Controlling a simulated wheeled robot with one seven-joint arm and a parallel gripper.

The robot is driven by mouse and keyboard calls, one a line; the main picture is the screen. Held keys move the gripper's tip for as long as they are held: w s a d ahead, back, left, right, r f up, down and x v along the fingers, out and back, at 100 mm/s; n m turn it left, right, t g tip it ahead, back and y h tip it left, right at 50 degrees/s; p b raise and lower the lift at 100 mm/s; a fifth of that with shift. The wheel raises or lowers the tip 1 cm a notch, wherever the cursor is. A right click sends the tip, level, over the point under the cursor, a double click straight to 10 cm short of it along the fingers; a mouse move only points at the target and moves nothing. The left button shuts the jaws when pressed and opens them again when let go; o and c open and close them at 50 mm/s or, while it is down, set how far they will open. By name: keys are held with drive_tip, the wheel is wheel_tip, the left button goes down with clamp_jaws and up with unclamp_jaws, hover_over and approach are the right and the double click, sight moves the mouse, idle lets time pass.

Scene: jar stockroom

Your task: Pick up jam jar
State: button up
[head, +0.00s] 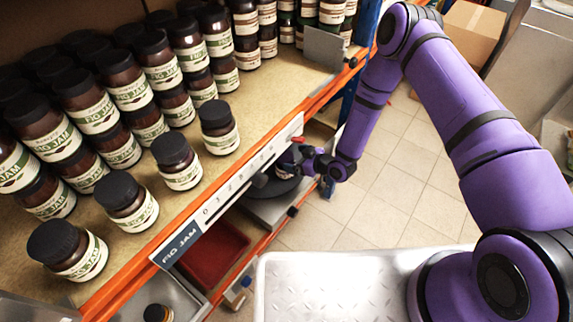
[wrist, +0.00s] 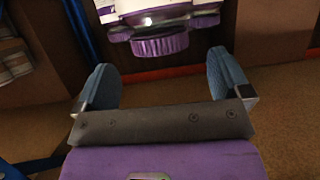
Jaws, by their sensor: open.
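Several brown jam jars with black lids and cream "FIG JAM" labels stand upright on the upper shelf (head: 240,90) in the head view. A front row stands apart from the packed rows: a jar at the near end (head: 68,250), a second jar (head: 127,200), a third jar (head: 176,160) and a far one (head: 218,127). My gripper, with its two blue-grey pads open and empty in the wrist view (wrist: 161,82), is near the shelf's orange front edge, right of the jars and apart from them. In the head view its fingertips are hard to make out.
A label strip (head: 182,243) runs along the shelf edge. Below are a red bin (head: 215,255) and a dark-lidded jar (head: 157,313). A metal divider (head: 323,47) separates jars farther back. A cardboard box (head: 472,30) stands behind. Tiled floor (head: 410,165) shows at right.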

sight(285, 156)
drive_tip(key=shift+x, duration=2.65)
drive_tip(key=shift+f, duration=0.1)
drive_tip(key=shift+c, duration=0.4)
drive_tip(key=c, duration=1.6)
drive_tip(key=shift+d+r, duration=0.1)
drive_tip(key=shift+r, duration=0.55)
wheel_tip(285, 156, up, 2)
drive_tip(key=shift+r, duration=0.1)
drive_tip(key=s+d, duration=0.1)
drive_tip(key=s, duration=0.4)
drive_tip(key=s+d+r, duration=0.1)
drive_tip(key=s+d, duration=0.1)
drive_tip(key=s, duration=0.3)
drive_tip(key=s+d, duration=0.1)
drive_tip(key=s, duration=0.4)
drive_tip(key=shift+s+d+r, duration=0.2)
drive_tip(key=shift+s+r, duration=0.05)
